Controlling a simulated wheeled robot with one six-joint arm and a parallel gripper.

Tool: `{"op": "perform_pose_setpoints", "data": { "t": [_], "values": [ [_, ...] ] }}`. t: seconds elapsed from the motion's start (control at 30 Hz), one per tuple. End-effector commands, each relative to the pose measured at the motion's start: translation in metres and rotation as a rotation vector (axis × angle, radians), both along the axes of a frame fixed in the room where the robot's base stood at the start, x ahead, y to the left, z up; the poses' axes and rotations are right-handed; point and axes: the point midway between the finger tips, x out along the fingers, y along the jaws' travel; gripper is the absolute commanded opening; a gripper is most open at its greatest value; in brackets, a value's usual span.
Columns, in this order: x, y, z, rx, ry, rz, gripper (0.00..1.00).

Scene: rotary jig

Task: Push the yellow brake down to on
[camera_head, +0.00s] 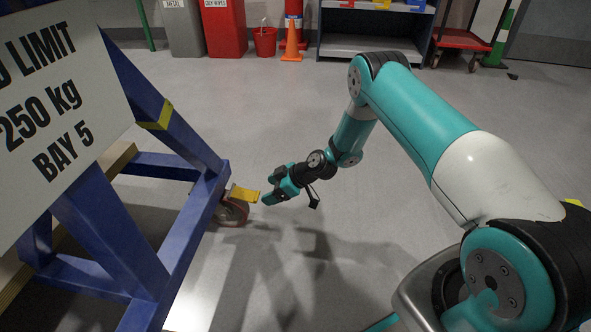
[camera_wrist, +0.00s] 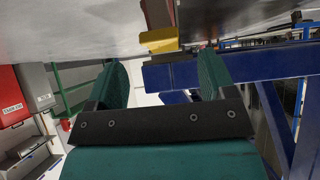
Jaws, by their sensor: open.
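The yellow brake (camera_head: 246,194) is a flat tab sticking out to the right from the caster wheel (camera_head: 233,213) at the foot of the blue frame. It looks roughly level in the head view. My gripper (camera_head: 268,197) is just right of the tab's free end, with a small gap seeming to lie between them. In the wrist view the picture is upside down, and the brake (camera_wrist: 160,40) shows at the top, ahead of and between my fingertips (camera_wrist: 162,62). My fingers are spread and nothing is between them. Whether they touch the tab is not clear.
The blue frame (camera_head: 196,238) with a white load-limit sign (camera_head: 55,110) fills the left side. Open grey floor lies right of the caster. A red bucket (camera_head: 265,42), an orange cone (camera_head: 291,45), bins and shelves stand far at the back.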

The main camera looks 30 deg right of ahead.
Motion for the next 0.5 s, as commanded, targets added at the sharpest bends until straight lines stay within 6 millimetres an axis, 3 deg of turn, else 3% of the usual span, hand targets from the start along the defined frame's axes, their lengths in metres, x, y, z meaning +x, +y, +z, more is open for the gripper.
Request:
{"op": "perform_pose_setpoints", "data": {
  "t": [0.03, 0.2, 0.5],
  "values": [
    [-0.006, -0.011, 0.017, 0.0, 0.002, -0.005, 0.77],
    [-0.024, -0.038, 0.042, 0.0, 0.002, -0.005, 0.77],
    [-0.044, -0.065, 0.063, 0.0, 0.001, -0.002, 0.77]
  ]
}}
